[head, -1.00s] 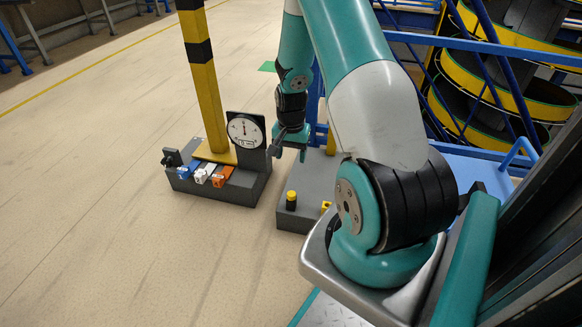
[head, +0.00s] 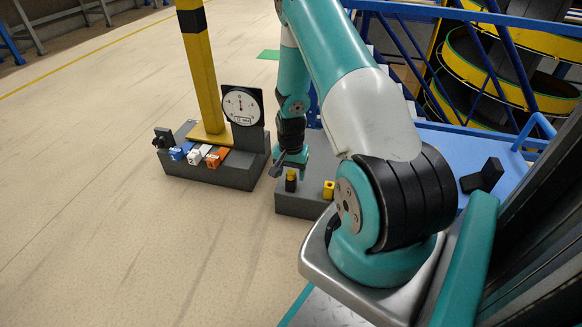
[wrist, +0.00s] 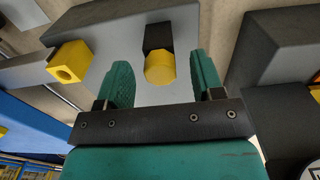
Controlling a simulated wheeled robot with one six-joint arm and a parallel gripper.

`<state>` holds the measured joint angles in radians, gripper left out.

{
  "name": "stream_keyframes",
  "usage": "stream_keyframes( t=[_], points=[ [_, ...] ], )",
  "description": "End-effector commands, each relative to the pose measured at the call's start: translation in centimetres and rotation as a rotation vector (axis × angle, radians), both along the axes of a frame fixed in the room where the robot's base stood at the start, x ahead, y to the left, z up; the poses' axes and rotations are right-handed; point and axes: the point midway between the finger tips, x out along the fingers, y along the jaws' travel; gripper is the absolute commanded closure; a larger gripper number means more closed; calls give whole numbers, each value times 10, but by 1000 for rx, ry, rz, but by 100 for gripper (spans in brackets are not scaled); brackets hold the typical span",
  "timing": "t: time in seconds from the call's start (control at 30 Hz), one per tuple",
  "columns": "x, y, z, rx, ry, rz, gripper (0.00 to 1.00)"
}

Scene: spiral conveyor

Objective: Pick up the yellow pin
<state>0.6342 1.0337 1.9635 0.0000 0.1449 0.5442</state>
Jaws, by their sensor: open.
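The yellow pin (head: 291,175) stands upright on a low grey block, with a yellow head and a black part below. In the wrist view its yellow head (wrist: 160,69) shows between the two green fingers, with a gap on each side. My gripper (head: 290,162) is open and empty, pointing down close over the pin. The wrist view shows both fingers of my gripper (wrist: 160,75) spread around the pin's head; how deep they reach is hard to tell.
A yellow piece with a hole (wrist: 72,62) sits on the same grey block (head: 290,204). To the left, another grey block (head: 235,178) bears a dial gauge (head: 242,106), blue, white and orange pieces, and a yellow post (head: 201,80). Blue railing (head: 440,12) stands behind.

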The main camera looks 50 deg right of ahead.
Motion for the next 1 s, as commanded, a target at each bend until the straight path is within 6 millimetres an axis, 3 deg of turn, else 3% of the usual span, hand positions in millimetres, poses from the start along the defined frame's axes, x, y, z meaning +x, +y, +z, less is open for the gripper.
stream_keyframes(
  t=[0.4, 0.6, 0.63, 0.67, 0.7, 0.8, 1.0],
  points=[
    [0, 0, -7, -1, 0, 0, 41],
    [0, 0, -7, 0, 0, 0, 87],
    [0, 0, -7, 0, 0, 0, 90],
    [0, 0, -7, 0, 0, 0, 90],
    [0, 0, -7, 0, 0, 0, 61],
    [0, 0, -7, 0, 0, 0, 39],
    [0, 0, -7, 0, 0, 0, 39]
  ],
)
